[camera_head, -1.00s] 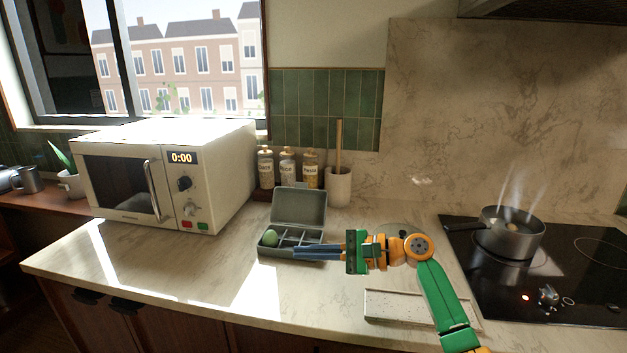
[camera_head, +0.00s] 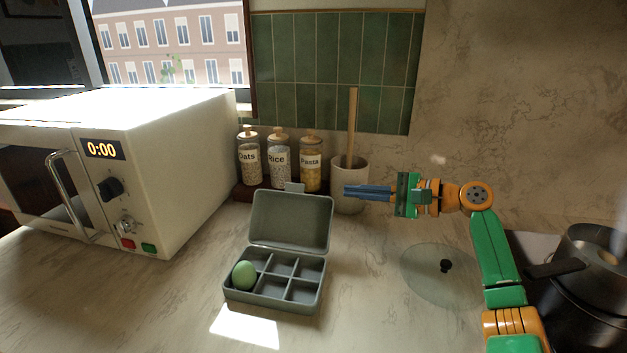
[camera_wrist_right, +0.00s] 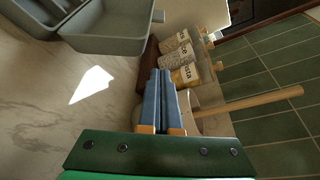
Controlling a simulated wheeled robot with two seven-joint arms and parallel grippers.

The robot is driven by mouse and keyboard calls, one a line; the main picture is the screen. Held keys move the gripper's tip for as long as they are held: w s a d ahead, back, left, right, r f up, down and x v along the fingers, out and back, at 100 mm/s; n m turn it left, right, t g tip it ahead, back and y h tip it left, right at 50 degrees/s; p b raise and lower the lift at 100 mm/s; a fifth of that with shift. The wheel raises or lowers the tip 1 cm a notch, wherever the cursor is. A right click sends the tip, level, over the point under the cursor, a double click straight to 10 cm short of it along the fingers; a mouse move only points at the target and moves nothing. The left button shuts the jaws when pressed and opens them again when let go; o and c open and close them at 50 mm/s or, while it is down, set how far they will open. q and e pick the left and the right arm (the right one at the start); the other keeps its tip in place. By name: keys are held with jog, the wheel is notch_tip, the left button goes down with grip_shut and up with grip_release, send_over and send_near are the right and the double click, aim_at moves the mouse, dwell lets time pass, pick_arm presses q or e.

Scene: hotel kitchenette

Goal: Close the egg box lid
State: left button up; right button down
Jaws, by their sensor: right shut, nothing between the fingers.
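The grey-green egg box (camera_head: 275,285) stands on the counter with its lid (camera_head: 290,220) raised and tilted back. One green egg (camera_head: 244,275) sits in a compartment at its left end; the other compartments look empty. My right gripper (camera_head: 347,191) is shut and empty. In the head view its fingers point left, just to the right of the lid's upper edge. In the right wrist view the shut blue fingers (camera_wrist_right: 160,75) are in the middle, and the box (camera_wrist_right: 110,30) shows at the upper left. My left gripper is not in view.
Jars of oats, rice and pasta (camera_head: 310,165) stand behind the lid on a dark base. A utensil pot (camera_head: 349,185) stands behind my right fingers. The microwave (camera_head: 170,170) is at left, a glass lid (camera_head: 440,275) and a stove pot (camera_head: 595,255) at right. The counter before the box is clear.

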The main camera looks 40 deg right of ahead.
aim_at(310, 199)
jog(key=a+p+x, duration=0.1)
jog(key=p+x, duration=0.2)
jog(key=x, duration=0.7)
jog(key=s+a+r, duration=0.2)
jog(key=shift+s+r, duration=0.4)
jog(key=shift+w, duration=0.1)
jog(key=shift+f, duration=0.1)
